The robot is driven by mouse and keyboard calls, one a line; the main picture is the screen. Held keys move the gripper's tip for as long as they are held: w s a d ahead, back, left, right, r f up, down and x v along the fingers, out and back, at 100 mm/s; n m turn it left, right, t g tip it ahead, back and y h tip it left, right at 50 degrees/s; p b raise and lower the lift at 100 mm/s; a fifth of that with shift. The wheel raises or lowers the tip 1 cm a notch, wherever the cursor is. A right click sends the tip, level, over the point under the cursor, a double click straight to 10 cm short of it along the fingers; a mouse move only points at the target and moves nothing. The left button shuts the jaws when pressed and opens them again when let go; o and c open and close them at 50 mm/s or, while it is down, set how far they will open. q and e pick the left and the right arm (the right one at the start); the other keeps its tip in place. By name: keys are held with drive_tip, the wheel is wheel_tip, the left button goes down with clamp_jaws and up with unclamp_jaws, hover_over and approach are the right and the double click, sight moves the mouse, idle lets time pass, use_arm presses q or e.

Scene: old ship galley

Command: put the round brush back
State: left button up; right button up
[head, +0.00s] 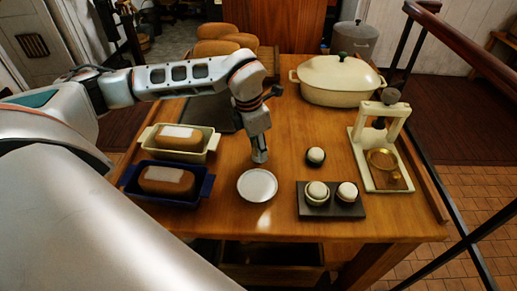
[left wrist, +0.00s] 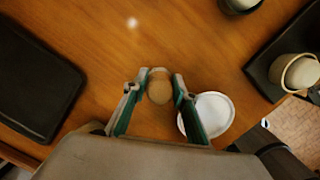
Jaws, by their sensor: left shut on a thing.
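My left gripper (head: 259,152) points down over the table, just behind the white round dish (head: 257,186). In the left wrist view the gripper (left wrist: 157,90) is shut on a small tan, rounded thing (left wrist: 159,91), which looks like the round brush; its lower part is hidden. The dish (left wrist: 208,115) shows right beside the fingers there. A dark tray (head: 332,212) at the front right carries two cream-topped round pots (head: 317,192) (head: 347,191). A similar pot (head: 316,156) stands alone behind the tray. My right gripper is not in view.
A cream loaf pan (head: 208,154) and a blue loaf pan (head: 176,200), each with a loaf, stand at the left. A cream lidded pot (head: 340,82) is at the back, a cream press (head: 388,165) at the right.

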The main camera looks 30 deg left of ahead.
sight(254, 144)
use_arm(q)
drive_tip(key=shift+f, duration=0.25)
drive_tip(key=o, duration=1.1)
drive_tip(key=shift+c, duration=0.2)
drive_tip(key=r, duration=0.3)
drive_tip(key=s+r, duration=0.1)
drive_tip(key=r, duration=0.6)
drive_tip(key=shift+s+a+r, duration=0.15)
drive_tip(key=shift+a+r, duration=0.2)
drive_tip(key=shift+r, duration=0.05)
drive_tip(key=shift+s+r, duration=0.2)
drive_tip(key=shift+r, duration=0.45)
